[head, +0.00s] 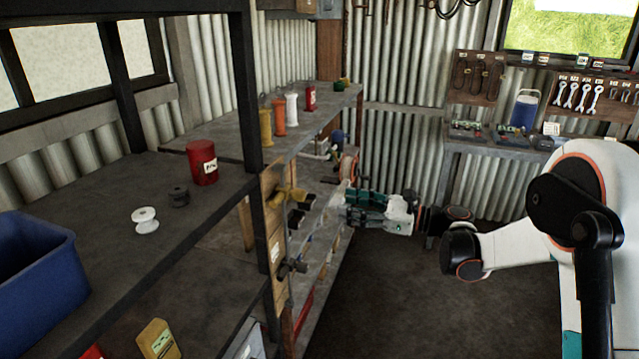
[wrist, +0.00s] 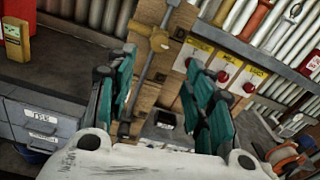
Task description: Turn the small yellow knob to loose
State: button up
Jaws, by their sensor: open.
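A yellow knob (head: 291,194) sticks out from the wooden post at the shelf's end in the head view. In the wrist view a yellow fitting (wrist: 160,41) sits on a grey pipe on the wooden board; I take it to be the same knob. My gripper (head: 348,200) is open beside the board, its teal fingers pointing towards it. In the wrist view the open gripper (wrist: 163,85) has its fingers on either side of the board, with the yellow fitting ahead and apart from them. No contact shows. The knob's setting marks are not legible.
Red buttons on yellow plates (wrist: 222,76) are right of the board. A dark handle (head: 292,267) juts out lower on the post. Grey drawers (wrist: 38,120) stand left in the wrist view. Shelves (head: 110,215) hold a red can (head: 202,163) and spools. The floor (head: 400,300) is clear.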

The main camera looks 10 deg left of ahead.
aim_at(304, 196)
jog(key=a, duration=0.4)
jog(key=w+a+b, duration=0.1)
jog(key=a, duration=0.4)
jog(key=a+b, duration=0.1)
jog(key=a, duration=0.3)
jog(key=shift+w+a, duration=0.2)
jog(key=shift+a, duration=0.2)
jog(key=c, duration=1.1)
